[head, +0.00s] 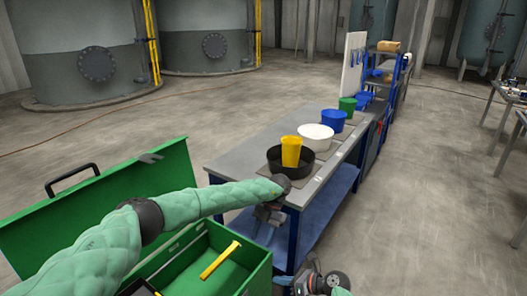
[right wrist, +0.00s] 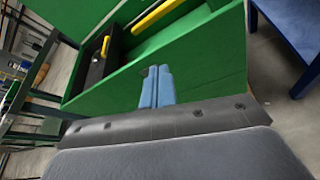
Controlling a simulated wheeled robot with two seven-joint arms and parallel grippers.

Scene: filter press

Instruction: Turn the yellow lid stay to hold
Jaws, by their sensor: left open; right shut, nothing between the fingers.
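The yellow lid stay (head: 220,260) is a slim bar lying slanted across the opening of the green box (head: 258,279). The box's green lid (head: 150,180) stands open at the left. In the right wrist view the yellow bar (right wrist: 157,15) shows at the top, beyond the box's green wall (right wrist: 205,65). My right gripper (head: 286,281) is at the box's right side, apart from the stay. Its blue fingers (right wrist: 158,72) are shut and empty. My left gripper (head: 268,214) is open beside the workbench's near end, above and right of the box; its fingers are small and dark here.
The workbench (head: 240,160) behind holds a black pan (head: 275,163) with a yellow cup (head: 291,151), a white bowl (head: 316,137), a blue container (head: 333,120) and a green one (head: 347,104). My left arm crosses above the box and hides part of it. Floor at right is clear.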

